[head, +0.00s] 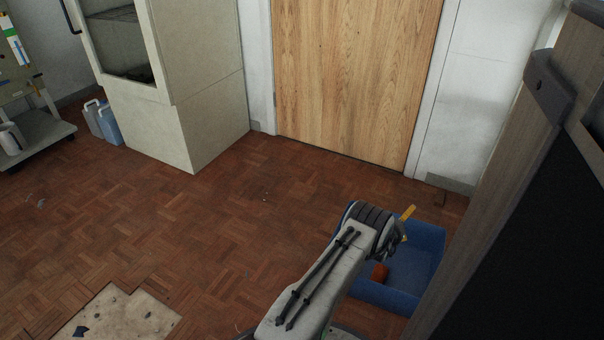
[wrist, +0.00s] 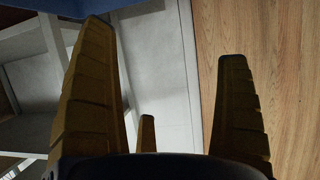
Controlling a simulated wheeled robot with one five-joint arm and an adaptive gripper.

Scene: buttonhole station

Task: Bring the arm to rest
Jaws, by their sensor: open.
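My arm reaches forward from the bottom of the head view, and my gripper (head: 407,214) is at its far end, mostly hidden behind the wrist. One yellow finger sticks out to the right. In the picture it overlaps the rim of a blue bin (head: 425,250) on the floor; I cannot tell its height above it. In the wrist view my gripper (wrist: 163,42) has its dark yellow fingers spread wide, with nothing between them.
An orange-red object (head: 379,272) lies in the bin. A dark-fronted wooden unit (head: 520,190) stands close on the right. A wooden door (head: 350,75) and pale cabinet (head: 190,80) are behind. The parquet floor (head: 210,220) left of my arm is mostly clear, with a bare patch (head: 120,315).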

